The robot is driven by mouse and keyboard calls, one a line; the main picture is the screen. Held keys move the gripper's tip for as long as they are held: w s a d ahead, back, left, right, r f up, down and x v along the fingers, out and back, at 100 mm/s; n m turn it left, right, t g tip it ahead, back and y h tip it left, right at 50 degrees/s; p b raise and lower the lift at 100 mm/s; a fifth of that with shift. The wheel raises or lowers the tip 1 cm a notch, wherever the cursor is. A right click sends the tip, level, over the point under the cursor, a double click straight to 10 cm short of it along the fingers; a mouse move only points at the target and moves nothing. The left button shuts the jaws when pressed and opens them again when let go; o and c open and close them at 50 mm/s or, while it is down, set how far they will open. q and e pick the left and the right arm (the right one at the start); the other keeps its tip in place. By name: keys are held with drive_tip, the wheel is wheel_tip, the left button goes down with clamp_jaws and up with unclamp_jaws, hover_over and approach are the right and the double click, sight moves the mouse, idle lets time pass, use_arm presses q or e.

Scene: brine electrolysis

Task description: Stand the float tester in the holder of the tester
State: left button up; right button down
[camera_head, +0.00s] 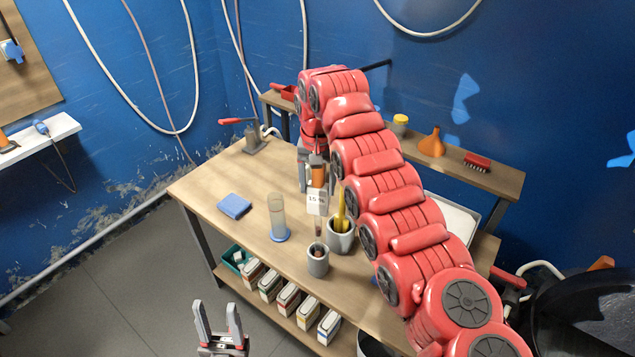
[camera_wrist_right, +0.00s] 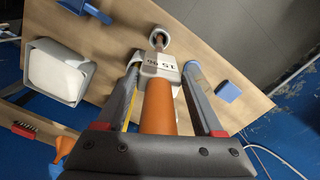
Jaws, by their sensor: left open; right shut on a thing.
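The float tester, with an orange handle (camera_wrist_right: 157,108), a white label block (camera_head: 316,203) and a thin stem, hangs upright in my right gripper (camera_head: 318,186). That gripper is shut on it; its fingers also show in the wrist view (camera_wrist_right: 163,68). A small grey cup-shaped holder (camera_head: 318,264) stands on the table below the tester. It also shows in the wrist view (camera_wrist_right: 166,32). My left gripper (camera_head: 217,312) is open and empty, in front of the table.
A larger grey cup (camera_head: 340,241) with a yellow object stands close beside the holder. A clear cylinder (camera_head: 277,215) with a blue base and a blue pad (camera_head: 234,206) are to the left. A white tray (camera_wrist_right: 60,72) lies beyond my right arm.

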drive_tip(key=shift+f+b, duration=1.6)
drive_tip(key=shift+f, duration=1.05)
unclamp_jaws()
wheel_tip(320, 180, up, 2)
drive_tip(key=shift+b, duration=0.5)
wheel_tip(320, 180, up, 4)
drive_tip(key=shift+a+f+p, duration=0.1)
drive_tip(key=shift+p, duration=0.35)
wheel_tip(320, 180, up, 12)
drive_tip(key=p, duration=1.1)
drive_tip(key=shift+f, duration=0.15)
